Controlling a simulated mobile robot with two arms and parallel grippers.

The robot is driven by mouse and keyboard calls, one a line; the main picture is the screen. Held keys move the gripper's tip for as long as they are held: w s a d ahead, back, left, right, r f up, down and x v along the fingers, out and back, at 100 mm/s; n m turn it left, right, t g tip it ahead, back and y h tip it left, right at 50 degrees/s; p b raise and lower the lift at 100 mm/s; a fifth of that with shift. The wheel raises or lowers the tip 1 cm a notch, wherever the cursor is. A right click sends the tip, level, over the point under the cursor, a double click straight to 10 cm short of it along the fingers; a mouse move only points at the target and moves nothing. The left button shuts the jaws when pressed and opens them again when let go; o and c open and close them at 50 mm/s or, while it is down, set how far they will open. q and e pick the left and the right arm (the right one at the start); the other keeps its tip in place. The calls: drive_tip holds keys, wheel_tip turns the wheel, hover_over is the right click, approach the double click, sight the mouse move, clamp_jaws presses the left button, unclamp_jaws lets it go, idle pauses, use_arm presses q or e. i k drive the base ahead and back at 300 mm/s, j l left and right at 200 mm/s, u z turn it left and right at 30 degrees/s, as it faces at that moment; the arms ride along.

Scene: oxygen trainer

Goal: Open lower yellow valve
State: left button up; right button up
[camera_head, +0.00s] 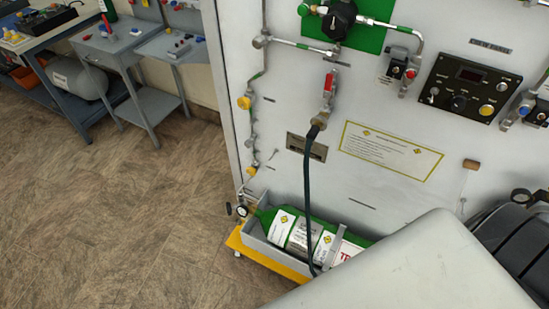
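The lower yellow valve (251,170) is a small yellow knob low on the thin pipe at the left edge of the white panel (285,180). It sits just above the green cylinder's left end. It is too small to tell whether it is open or closed. Neither gripper's fingers show in the head view. A large pale grey link and dark ribbed parts, which seem to be my own arm, fill the lower right. They hide part of the panel and the cylinder's right end.
A green cylinder (263,217) lies in a grey tray (262,243) on a yellow base (240,240). A dark hose (307,175) hangs from a red-handled valve (329,83). Workbenches (120,42) stand at the back left. The floor left of the panel is clear.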

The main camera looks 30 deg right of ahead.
sight(252, 172)
drive_tip(key=z, duration=0.6)
drive_tip(key=i+j+u, duration=0.3)
drive_tip(key=j+u, duration=0.15)
drive_tip(key=j, duration=0.15)
drive_tip(key=i+j+u, duration=0.35)
drive_tip(key=j+u, duration=0.15)
drive_tip(key=i+j+u, duration=0.45)
drive_tip(key=i+z, duration=0.8)
drive_tip(key=z, duration=0.25)
drive_tip(key=i+z, duration=0.1)
drive_tip(key=z, duration=0.35)
drive_tip(key=i+j+z, duration=0.1)
drive_tip(key=z, duration=0.3)
drive_tip(key=i+j+z, duration=0.1)
drive_tip(key=z, duration=0.35)
drive_tip(key=i+j+z, duration=0.15)
drive_tip(key=z, duration=0.25)
